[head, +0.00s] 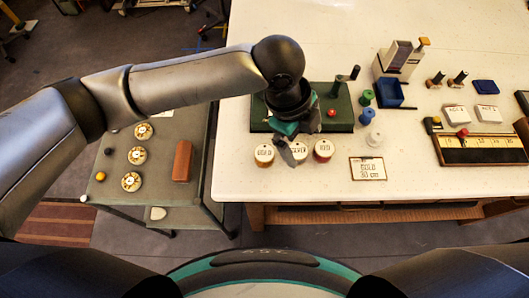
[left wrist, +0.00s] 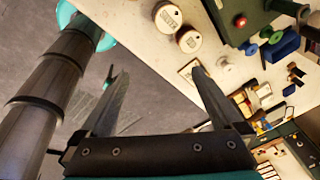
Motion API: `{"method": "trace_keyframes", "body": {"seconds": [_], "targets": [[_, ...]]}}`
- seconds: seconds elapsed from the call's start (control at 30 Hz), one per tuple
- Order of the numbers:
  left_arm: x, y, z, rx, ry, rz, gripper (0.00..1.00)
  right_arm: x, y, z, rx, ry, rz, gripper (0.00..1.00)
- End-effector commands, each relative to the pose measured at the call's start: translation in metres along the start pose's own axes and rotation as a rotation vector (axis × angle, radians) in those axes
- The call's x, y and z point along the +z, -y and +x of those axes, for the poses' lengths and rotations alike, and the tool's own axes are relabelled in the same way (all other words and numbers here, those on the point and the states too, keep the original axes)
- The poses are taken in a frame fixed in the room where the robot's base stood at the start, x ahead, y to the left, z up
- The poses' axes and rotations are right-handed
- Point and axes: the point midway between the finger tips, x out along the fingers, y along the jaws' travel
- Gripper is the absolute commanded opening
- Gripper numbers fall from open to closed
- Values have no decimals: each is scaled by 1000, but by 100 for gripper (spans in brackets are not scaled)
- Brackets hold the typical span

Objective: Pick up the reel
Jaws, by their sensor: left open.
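Three round, white-topped labelled reels stand in a row near the front edge of the white table: a left one (head: 264,155), a middle one (head: 299,152) partly hidden by my gripper, and a right one (head: 323,151). My left gripper (head: 298,140) is over the middle one in the head view, open and empty. In the left wrist view my gripper (left wrist: 157,70) has its fingers wide apart with nothing between them. Two round labelled tops (left wrist: 168,18) (left wrist: 189,40) show beyond the fingertips there. My right gripper is not in view.
A green winding base (head: 341,119) with a crank and red button stands behind the reels. Small spools (head: 366,116), a price card (head: 367,168) and a ruler box (head: 480,149) lie to the right. A lower cart (head: 105,190) stands left.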

Motion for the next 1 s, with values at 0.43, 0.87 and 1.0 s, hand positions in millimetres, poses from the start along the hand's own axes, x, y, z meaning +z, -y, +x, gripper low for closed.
{"method": "trace_keyframes", "body": {"seconds": [0.43,0.87,1.0], "targets": [[80,-11,-31,188,212,175,100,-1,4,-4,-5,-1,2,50],[98,-24,40,195,213,177,100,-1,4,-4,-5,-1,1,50],[102,-27,58,194,214,178,100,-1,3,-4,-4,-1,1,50]]}}
